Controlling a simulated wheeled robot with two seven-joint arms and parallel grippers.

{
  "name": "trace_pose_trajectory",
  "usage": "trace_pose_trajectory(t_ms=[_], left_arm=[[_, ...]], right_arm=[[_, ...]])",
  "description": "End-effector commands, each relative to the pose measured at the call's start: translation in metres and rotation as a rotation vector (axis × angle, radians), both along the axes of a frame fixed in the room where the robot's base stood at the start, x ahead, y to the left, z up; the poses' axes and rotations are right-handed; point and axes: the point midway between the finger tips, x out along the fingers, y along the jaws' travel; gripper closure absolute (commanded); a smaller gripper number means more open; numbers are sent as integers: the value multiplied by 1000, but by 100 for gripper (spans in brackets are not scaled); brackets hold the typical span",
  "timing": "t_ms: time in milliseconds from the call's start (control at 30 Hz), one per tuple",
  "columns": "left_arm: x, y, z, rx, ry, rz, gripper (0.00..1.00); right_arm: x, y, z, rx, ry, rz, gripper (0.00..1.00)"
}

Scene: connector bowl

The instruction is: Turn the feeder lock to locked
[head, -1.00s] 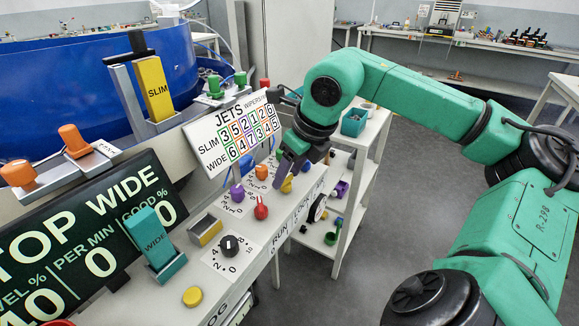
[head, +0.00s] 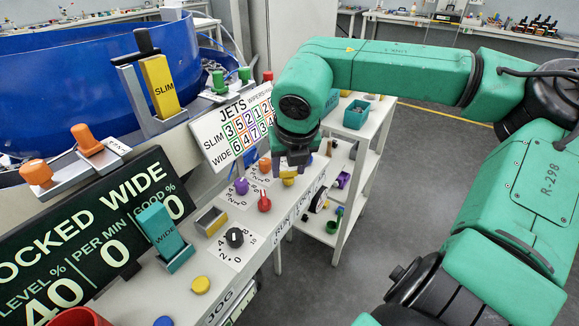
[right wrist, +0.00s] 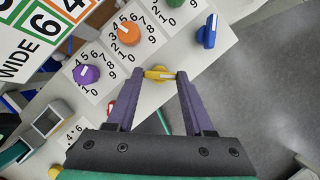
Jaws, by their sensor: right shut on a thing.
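A yellow knob (right wrist: 158,73) on the white control panel (head: 262,222) sits between the fingertips of my right gripper (right wrist: 160,76) in the right wrist view. The gripper is shut on the knob. In the head view my right gripper (head: 298,160) points down at the panel's far end, and the yellow knob (head: 288,181) shows just below it. The labels RUN and LOCK run along the panel's front edge. The black display (head: 95,225) reads "OCKED WIDE", its first letter cut off by the picture's edge. My left gripper is not in view.
A red knob (head: 264,201), a purple knob (head: 241,186) and an orange knob (head: 265,165) stand close by. A blue knob (right wrist: 208,32) is at the panel's edge. A black knob (head: 235,237) stands nearer. A white shelf cart (head: 352,180) stands right of the panel.

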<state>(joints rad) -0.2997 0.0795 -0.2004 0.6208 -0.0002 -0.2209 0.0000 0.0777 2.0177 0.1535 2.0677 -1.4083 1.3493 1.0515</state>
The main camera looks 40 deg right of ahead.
Motion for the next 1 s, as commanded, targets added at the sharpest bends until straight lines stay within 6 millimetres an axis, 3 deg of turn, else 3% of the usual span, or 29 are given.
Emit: trace_pose_trajectory(t_ms=[400, 433, 500, 833, 1000], left_arm=[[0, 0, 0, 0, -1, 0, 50], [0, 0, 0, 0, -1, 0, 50], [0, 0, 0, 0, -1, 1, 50], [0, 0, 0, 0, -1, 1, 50], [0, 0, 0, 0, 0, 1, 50]], right_arm=[[0, 0, 0, 1, -1, -9, 100], [0, 0, 0, 1, -1, -9, 36], [0, 0, 0, 1, -1, -9, 18], [-1, 0, 3, 1, 0, -7, 18], [-10, 5, 30, -1, -6, -8, 18]])
